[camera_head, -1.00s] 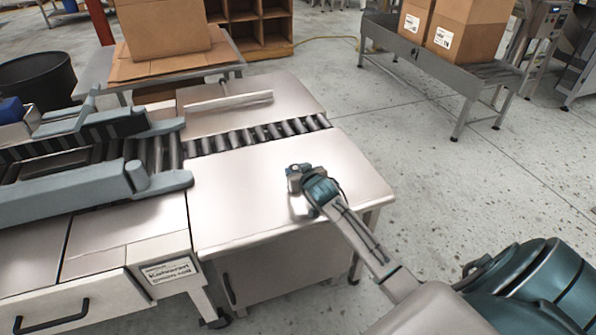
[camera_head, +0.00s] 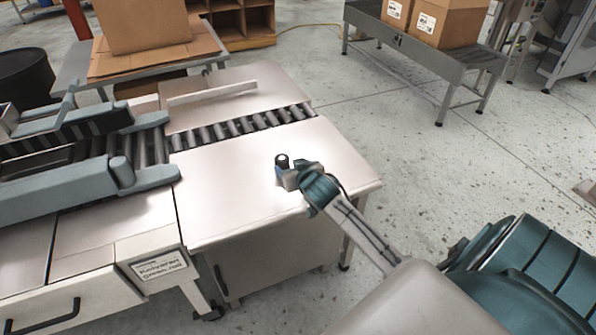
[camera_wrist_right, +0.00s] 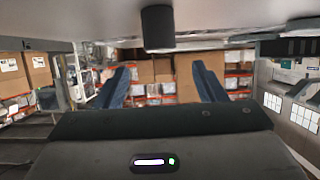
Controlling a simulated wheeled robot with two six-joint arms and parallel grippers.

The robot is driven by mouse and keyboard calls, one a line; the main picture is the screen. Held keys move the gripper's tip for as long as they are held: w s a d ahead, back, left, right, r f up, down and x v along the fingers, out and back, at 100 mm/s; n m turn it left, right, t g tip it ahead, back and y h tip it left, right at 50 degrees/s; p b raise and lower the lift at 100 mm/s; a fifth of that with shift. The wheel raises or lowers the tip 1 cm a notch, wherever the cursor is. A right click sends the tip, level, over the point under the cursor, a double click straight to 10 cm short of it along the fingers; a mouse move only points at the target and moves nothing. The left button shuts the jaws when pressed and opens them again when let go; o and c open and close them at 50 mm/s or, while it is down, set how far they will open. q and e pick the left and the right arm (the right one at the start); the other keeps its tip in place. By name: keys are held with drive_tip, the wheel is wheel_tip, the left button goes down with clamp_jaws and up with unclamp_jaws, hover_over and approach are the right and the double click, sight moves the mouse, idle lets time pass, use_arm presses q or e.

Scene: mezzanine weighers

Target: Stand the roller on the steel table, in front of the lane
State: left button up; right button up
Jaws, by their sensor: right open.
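The roller (camera_head: 282,161) is a small dark cylinder standing upright on the steel table (camera_head: 235,195), in front of the lane (camera_head: 240,127) of rollers. It sits toward the table's right half, with bare steel between it and the lane. My right gripper (camera_head: 287,179) is low over the table, just on the near side of the roller. In the right wrist view, which looks upside down, the roller (camera_wrist_right: 158,28) shows against the table surface. The two blue fingers are spread apart with nothing between them. My left gripper is not in view.
A pale guide bar (camera_head: 212,92) lies beyond the lane. Grey side rails (camera_head: 60,195) flank the conveyor at left. A cardboard box (camera_head: 145,25) stands on a table behind. The steel around the roller is clear; the table's right edge is close.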

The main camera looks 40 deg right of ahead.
drive_tip(key=v, duration=0.5)
